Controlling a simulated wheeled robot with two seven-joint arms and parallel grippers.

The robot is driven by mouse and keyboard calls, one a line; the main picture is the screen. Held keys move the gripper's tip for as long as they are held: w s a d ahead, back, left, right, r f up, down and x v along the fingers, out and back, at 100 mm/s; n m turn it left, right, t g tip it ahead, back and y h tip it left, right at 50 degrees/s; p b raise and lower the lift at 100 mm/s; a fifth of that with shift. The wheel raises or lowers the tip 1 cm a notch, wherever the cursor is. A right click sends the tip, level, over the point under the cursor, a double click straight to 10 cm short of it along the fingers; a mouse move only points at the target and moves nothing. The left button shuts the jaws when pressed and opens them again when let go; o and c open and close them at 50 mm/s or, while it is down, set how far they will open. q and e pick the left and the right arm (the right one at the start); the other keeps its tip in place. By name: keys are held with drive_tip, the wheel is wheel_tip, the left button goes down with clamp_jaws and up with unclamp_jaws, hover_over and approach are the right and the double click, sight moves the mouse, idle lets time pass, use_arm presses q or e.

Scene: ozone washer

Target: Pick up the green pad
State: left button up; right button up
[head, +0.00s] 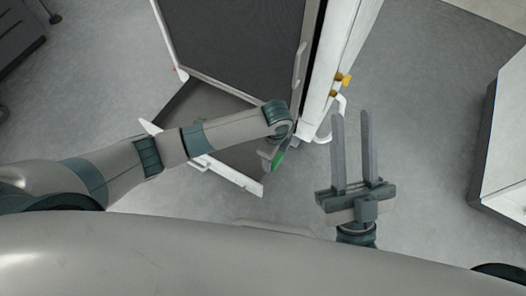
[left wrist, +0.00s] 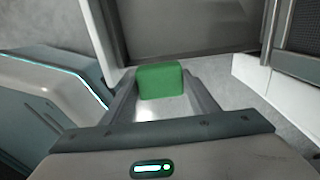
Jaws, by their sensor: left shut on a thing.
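The green pad (left wrist: 160,82) is a small green block in the left wrist view. It sits between the fingers of my left gripper (left wrist: 163,97), which is shut on it. In the head view a strip of the green pad (head: 277,158) shows below the end of my left arm, beside the white frame of the machine; the left fingers are mostly hidden there. My right gripper (head: 352,150) is open and empty, fingers pointing up the picture, right of the machine.
A white machine (head: 335,60) with a dark mesh panel (head: 240,40) stands at the top middle, with yellow knobs (head: 343,79) on its side. An open drawer-like frame (head: 228,172) lies below my left arm. A white cabinet (head: 503,140) stands at right. Grey floor is clear between.

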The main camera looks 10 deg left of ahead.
use_arm(q)
drive_tip(key=shift+s+d+r, duration=0.1)
drive_tip(key=shift+d+r, duration=0.1)
drive_tip(key=shift+d, duration=0.15)
use_arm(e)
drive_tip(key=shift+a+f, duration=0.15)
drive_tip(key=shift+f, duration=0.05)
use_arm(q)
drive_tip(key=shift+o, duration=0.5)
